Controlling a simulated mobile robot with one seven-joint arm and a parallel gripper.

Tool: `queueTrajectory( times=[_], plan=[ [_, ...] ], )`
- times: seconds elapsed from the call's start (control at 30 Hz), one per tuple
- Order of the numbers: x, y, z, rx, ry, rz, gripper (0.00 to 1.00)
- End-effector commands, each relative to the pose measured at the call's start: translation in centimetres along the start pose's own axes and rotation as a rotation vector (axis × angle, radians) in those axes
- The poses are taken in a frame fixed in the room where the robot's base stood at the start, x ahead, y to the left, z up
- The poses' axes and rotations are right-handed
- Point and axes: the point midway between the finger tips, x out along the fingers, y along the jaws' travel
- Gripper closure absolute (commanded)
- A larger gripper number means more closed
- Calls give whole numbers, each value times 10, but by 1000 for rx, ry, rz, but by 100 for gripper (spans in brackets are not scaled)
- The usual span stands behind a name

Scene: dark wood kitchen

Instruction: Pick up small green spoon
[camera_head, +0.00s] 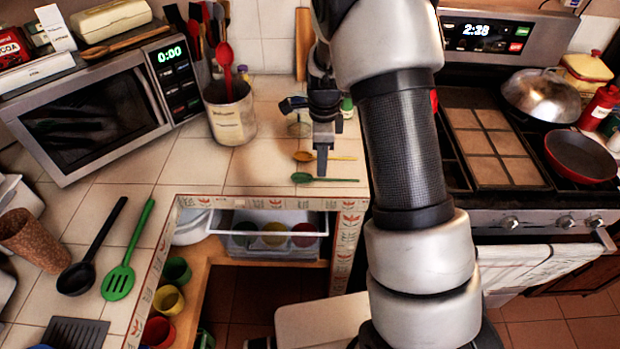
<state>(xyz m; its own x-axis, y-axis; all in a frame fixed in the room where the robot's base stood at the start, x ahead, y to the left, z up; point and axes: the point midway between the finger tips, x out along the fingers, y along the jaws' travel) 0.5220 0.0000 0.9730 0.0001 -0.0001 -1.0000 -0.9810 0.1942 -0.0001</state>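A small green spoon (303,178) lies flat on the tiled counter near its front edge, bowl to the left and handle to the right. A yellow wooden-looking spoon (342,158) lies just behind it. My gripper (322,168) points down over the two spoons, its tip close to the green spoon's handle and partly covering the yellow one. I cannot tell whether it touches the green spoon. The fingers overlap in this view, so their opening is hidden.
A larger slotted green spatula (119,281) and a black ladle (78,278) lie on the left counter. A utensil pot (230,115) and microwave (95,113) stand behind. An open drawer (268,254) is below the counter edge. The stove (492,150) is right.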

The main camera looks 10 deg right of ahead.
Motion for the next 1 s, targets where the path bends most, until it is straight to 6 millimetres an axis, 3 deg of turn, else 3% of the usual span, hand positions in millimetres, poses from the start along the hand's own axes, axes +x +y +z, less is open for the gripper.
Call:
queueTrajectory(
  times=[0.33,0.63,0.8,1.0],
  plan=[
    [45,-7,2,0,0,2,71],
    [51,-7,2,0,0,0,71],
    [51,-7,2,0,0,0,98],
    [50,-7,2,0,0,0,100]
  ],
)
